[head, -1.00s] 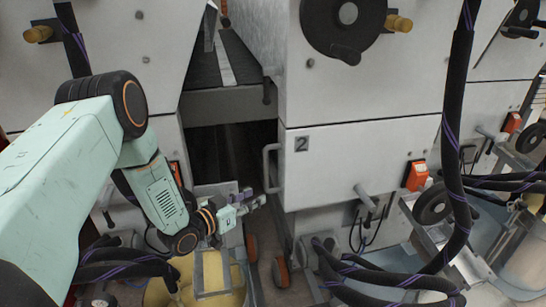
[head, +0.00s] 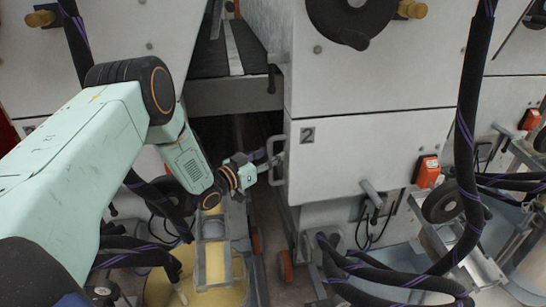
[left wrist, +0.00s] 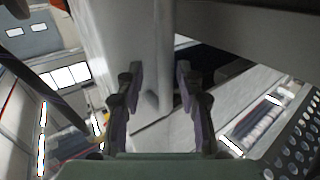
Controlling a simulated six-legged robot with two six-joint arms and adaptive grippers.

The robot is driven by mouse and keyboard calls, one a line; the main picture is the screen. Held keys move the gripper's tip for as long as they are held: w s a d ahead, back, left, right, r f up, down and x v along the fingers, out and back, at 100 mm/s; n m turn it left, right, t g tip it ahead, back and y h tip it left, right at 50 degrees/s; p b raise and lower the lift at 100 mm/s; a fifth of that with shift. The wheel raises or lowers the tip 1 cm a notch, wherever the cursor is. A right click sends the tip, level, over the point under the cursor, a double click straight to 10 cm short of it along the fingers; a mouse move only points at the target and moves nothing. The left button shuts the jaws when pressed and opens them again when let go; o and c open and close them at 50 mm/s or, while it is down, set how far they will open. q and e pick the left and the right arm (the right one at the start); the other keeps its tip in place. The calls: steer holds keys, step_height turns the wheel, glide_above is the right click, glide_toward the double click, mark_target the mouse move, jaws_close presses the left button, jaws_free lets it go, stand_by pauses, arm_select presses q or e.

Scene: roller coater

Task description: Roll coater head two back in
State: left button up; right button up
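Coater head two is the white cabinet (head: 375,155) with a "2" plate (head: 307,135), right of centre in the head view. A grey vertical handle (head: 285,160) stands on its left edge. It stands away from the neighbouring white unit, with a dark gap (head: 235,135) between them. My left gripper (head: 271,162) is at the handle. In the left wrist view its two dark fingers (left wrist: 160,88) are apart, with the grey handle bar (left wrist: 164,55) between them in the picture. I cannot tell whether they touch it. My right gripper is not in view.
Black hoses with purple stripes (head: 468,130) hang at the right and lie low in front. An orange switch (head: 427,172) and a lever sit on the cabinet front. An orange-sided wheel (head: 286,265) shows at the floor. A yellow drum (head: 210,290) stands below my left arm.

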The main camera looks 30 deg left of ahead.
arm_select(q)
steer(key=shift+w+a+f, duration=0.15)
steer(key=shift+w+a, duration=0.1)
steer(key=shift+a, duration=0.15)
steer(key=shift+w+d, duration=0.15)
steer(key=shift+d, duration=0.15)
steer(key=shift+c, duration=1.4)
steer(key=shift+a, duration=0.2)
steer(key=c, duration=0.4)
steer(key=shift+d, duration=0.15)
jaws_close()
